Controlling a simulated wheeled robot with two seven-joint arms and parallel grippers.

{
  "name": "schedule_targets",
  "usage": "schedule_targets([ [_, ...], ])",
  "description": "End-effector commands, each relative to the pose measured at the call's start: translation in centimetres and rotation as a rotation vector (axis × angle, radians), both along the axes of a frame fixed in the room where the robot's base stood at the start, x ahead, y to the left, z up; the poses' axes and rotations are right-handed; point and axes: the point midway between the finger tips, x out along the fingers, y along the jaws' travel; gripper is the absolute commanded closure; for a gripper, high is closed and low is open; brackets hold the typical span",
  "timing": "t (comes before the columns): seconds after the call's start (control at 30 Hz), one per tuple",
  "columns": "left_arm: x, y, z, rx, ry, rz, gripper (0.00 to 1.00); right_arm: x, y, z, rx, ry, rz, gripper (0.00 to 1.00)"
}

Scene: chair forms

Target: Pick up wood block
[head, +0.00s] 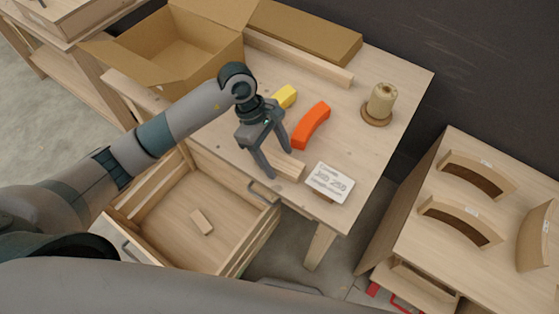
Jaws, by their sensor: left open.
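My left gripper (277,164) is open and points down over the front edge of the wooden table. A pale wood block (290,167) lies on the table at its fingertips, partly hidden by the fingers. One finger is in front of the block's left end and the other is behind it; I cannot tell whether they touch it. A second small wood block (201,222) lies in the open drawer (178,248) below. My right gripper is not in view.
A yellow block (285,96), an orange curved piece (311,126), a labelled white box (330,182) and a spool (380,104) are on the table (366,158). An open cardboard box (178,52) stands behind my left arm. Curved forms (461,222) lie on the right-hand table.

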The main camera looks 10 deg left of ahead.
Motion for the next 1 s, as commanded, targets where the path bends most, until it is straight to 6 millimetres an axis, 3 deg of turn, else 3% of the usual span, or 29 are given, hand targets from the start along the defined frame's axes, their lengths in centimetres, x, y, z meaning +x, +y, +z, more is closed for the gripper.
schedule_targets([
  [0.4,0.01,0.00,-0.01,0.000,0.000,0.000,0.39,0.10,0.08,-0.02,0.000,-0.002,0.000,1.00],
  [0.47,0.01,0.00,0.00,0.000,0.000,0.000,0.51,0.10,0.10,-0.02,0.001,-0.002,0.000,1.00],
  [0.6,0.01,0.00,0.00,0.000,0.000,0.000,0.84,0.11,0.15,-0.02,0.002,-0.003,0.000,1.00],
  [1.0,0.06,0.00,0.24,0.000,-0.001,0.000,0.86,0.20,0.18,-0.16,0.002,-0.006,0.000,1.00],
])
